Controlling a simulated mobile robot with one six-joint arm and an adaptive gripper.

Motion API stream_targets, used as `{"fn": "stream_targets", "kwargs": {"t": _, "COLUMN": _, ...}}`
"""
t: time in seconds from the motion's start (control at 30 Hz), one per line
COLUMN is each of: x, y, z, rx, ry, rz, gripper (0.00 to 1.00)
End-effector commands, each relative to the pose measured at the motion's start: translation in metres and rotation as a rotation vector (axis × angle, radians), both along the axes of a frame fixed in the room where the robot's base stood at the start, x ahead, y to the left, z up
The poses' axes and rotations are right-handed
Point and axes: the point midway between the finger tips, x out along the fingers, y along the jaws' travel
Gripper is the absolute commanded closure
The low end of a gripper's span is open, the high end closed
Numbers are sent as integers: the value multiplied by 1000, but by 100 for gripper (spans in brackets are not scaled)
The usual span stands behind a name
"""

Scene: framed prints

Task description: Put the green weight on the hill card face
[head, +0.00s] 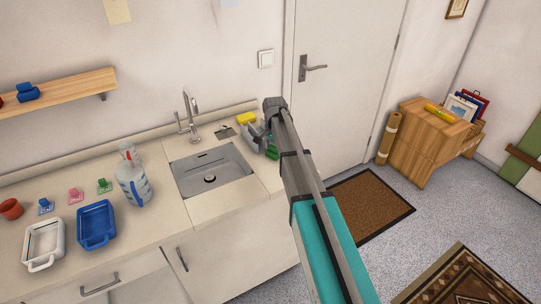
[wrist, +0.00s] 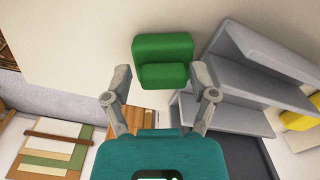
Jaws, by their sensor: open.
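The green weight (wrist: 163,60), a stepped green block, rests on the pale counter in the wrist view. My gripper (wrist: 163,82) is open, with a finger on either side of the weight's near part as seen from the wrist. I cannot tell whether the fingers touch it. In the head view a green patch (head: 272,153) shows beside my arm at the right end of the counter; my gripper is mostly hidden there. I cannot make out a hill card face in either view.
A grey rack (wrist: 250,75) stands close to the right of the weight, with a yellow item (wrist: 302,120) beyond it. The sink (head: 212,168) is nearby. Framed prints (head: 463,105) stand by a wooden cabinet (head: 425,135) at right. White (head: 30,261) and blue (head: 80,241) trays are at left.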

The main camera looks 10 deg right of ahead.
Motion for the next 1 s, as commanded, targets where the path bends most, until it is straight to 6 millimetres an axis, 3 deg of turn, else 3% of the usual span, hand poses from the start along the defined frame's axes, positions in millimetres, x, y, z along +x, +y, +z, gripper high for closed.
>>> {"fn": "stream_targets", "kwargs": {"t": 0.33, "x": 0, "y": 0, "z": 0, "rx": 0, "ry": 0, "rz": 0, "gripper": 26}}
{"fn": "stream_targets", "kwargs": {"t": 0.73, "x": 0, "y": 0, "z": 0, "rx": -1, "ry": 1, "rz": 0, "gripper": 100}}
{"fn": "stream_targets", "kwargs": {"t": 1.0, "x": 0, "y": 0, "z": 0, "rx": -1, "ry": 1, "rz": 0, "gripper": 100}}
